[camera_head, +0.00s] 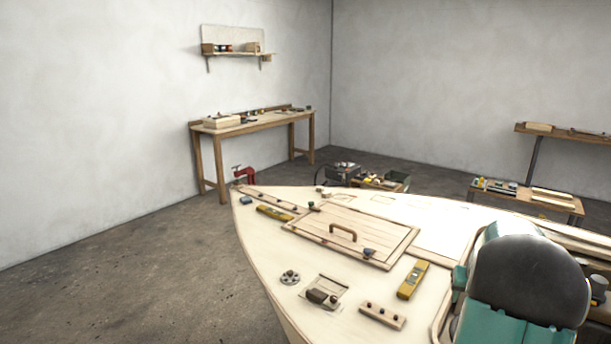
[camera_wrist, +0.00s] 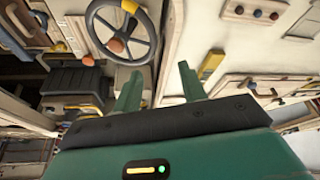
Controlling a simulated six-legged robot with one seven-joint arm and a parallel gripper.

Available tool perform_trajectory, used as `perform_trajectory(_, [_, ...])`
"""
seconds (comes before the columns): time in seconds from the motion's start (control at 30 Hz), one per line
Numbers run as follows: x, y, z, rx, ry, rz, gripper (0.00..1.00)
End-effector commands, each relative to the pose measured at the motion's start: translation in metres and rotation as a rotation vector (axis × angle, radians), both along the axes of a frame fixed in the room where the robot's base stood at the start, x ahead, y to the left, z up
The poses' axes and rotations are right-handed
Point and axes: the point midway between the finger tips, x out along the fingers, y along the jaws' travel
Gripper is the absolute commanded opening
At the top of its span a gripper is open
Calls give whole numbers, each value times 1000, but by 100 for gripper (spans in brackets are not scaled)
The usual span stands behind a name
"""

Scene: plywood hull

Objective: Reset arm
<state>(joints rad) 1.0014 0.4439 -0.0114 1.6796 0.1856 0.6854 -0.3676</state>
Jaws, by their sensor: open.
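My gripper (camera_wrist: 160,88) shows in the wrist view as two green fingers standing apart on a dark bar. It is open, with nothing between the fingers. In the wrist view a steering wheel (camera_wrist: 150,43) with an orange knob is beyond the left finger, and a pale panel is beyond the right finger. In the head view my dark and green arm parts fill the lower right, and the fingertips cannot be made out there. The pale plywood hull deck (camera_head: 262,262) stretches ahead of me with a framed hatch panel (camera_head: 325,232) and its handle (camera_head: 343,231).
On the deck lie a yellow level (camera_head: 412,280), a second yellow level (camera_head: 274,213), a round knob plate (camera_head: 290,278) and a knobbed wooden strip (camera_head: 382,315). A red clamp (camera_head: 245,174) grips the far edge. A workbench (camera_head: 255,124) stands by the left wall. Open floor lies left.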

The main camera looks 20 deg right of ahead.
Motion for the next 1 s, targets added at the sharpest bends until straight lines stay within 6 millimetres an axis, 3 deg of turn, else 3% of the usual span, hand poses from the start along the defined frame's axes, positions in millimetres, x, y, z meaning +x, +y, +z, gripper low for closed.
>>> perform_trajectory(0.03, [17, 30, 20, -10, -6, 42, 41])
perform_trajectory(0.2, [51, 130, 70, -24, -18, 166, 41])
perform_trajectory(0.43, [57, 266, 119, -42, -38, 331, 41])
perform_trajectory(0.57, [42, 336, 136, -52, -51, 424, 41])
perform_trajectory(0.7, [14, 403, 146, -62, -68, 523, 41])
perform_trajectory(0.9, [-38, 478, 146, -73, -95, 657, 41])
perform_trajectory(1.0, [-62, 502, 142, -76, -108, 711, 41])
